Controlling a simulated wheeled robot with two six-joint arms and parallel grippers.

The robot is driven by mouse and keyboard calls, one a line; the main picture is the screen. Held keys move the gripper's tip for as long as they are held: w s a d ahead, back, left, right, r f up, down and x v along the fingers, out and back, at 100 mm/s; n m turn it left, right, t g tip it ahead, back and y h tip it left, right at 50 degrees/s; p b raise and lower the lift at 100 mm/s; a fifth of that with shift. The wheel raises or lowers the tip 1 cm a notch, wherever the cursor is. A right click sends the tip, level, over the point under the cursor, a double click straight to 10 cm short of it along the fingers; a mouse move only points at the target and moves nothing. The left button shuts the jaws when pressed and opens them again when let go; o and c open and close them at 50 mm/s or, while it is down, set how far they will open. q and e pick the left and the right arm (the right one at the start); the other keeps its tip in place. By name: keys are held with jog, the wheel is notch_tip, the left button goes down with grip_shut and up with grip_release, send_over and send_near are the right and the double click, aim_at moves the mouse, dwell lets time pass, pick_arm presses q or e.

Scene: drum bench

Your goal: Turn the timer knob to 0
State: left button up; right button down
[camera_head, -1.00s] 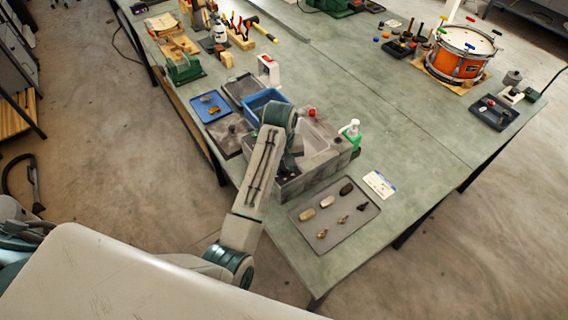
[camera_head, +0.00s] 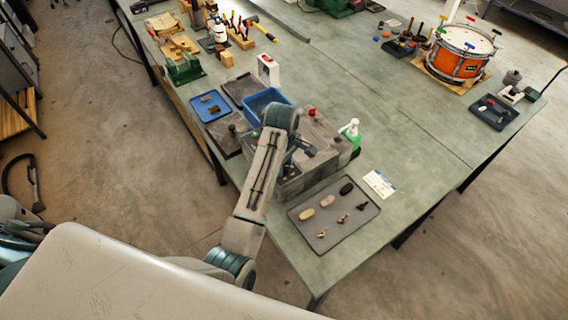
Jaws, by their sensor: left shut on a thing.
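A grey box-shaped unit (camera_head: 335,152) with an open top stands near the table's front corner. A small red part (camera_head: 311,112) shows on its top rim. My left arm reaches in from the lower left, and its wrist covers part of the unit. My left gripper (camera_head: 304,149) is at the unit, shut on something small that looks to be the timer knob. The fingers and wrist hide the knob, and its dial marks and setting cannot be read. My right gripper is out of view.
A blue bin (camera_head: 262,99) and a blue tray (camera_head: 208,106) lie beyond the unit. A green-and-white pump bottle (camera_head: 351,132) stands close at its right. A dark tray (camera_head: 333,229) with several small pieces lies in front.

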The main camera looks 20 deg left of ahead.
pick_arm(q)
jog(key=shift+n, duration=1.2)
jog(key=o, duration=1)
